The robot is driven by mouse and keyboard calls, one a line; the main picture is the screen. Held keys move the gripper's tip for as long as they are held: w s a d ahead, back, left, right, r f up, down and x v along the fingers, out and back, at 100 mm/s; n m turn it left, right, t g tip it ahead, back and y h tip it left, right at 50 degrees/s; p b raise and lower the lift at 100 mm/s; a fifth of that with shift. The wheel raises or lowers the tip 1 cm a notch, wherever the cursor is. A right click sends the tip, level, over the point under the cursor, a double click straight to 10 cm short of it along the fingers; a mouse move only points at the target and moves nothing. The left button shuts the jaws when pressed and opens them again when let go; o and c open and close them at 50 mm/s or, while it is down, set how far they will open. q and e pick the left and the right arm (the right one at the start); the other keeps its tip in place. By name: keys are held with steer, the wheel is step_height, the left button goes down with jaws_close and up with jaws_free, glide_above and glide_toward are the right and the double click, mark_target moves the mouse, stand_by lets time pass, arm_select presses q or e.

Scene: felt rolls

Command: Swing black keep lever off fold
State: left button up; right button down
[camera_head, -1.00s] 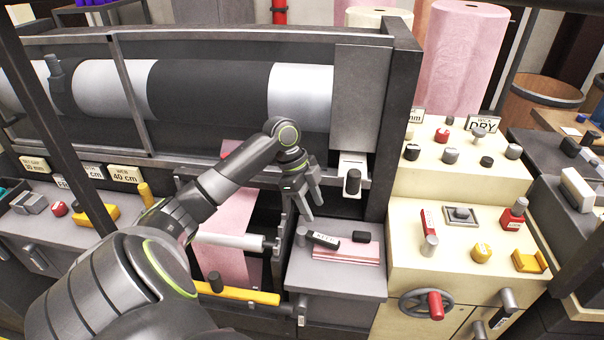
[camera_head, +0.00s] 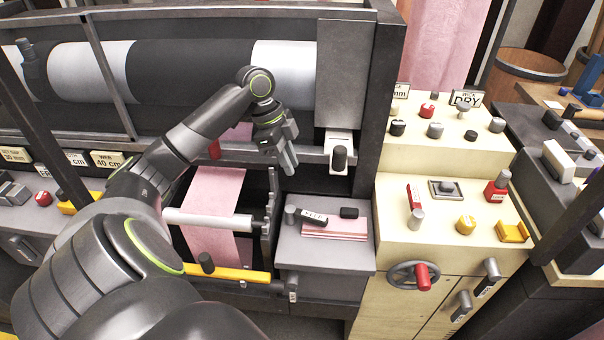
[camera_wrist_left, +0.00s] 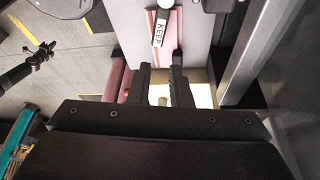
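The black keep lever (camera_head: 314,217), with a pale KEEP label, lies across the left part of the folded pink felt (camera_head: 336,231) on a grey cabinet top. Its left end is at a small grey post (camera_head: 290,214). My left gripper (camera_head: 287,168) hangs above and behind the lever, empty and apart from it. The left wrist view shows its two dark fingers (camera_wrist_left: 161,72) with a narrow gap between them. The KEEP label of the lever (camera_wrist_left: 161,28) and some pink felt (camera_wrist_left: 151,22) show beyond the fingertips. My right gripper is not in view.
A black block (camera_head: 349,212) sits at the fold's back edge. A dark knob (camera_head: 339,158) on a white plate stands behind the cabinet top. A cream control console (camera_head: 440,235) rises to the right. A pink web over a white roller (camera_head: 215,221) is on the left.

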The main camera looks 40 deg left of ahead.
arm_select(q)
steer(key=d+n+y+p, duration=0.1)
steer(key=n+p, duration=0.1)
steer(key=d+n+p, duration=0.2)
steer(key=n+p, duration=0.1)
steer(key=shift+s+d+r+y, duration=0.15)
steer(key=shift+d+y, duration=0.1)
steer(key=shift+y, duration=0.15)
jaws_close()
steer(key=s+d+r+n+t+y+p, duration=0.15)
steer(key=d+n+p, duration=0.25)
steer(key=n+p, duration=0.4)
steer(key=n+y, duration=0.2)
steer(key=n, duration=0.2)
glide_toward(306, 219)
steer(key=shift+t, duration=0.25)
steer(key=w+f, duration=0.6)
steer(key=f, duration=0.1)
steer(key=shift+w+a+f+p, duration=0.2)
steer(key=shift+a+p, duration=0.05)
steer(key=shift+p, duration=0.15)
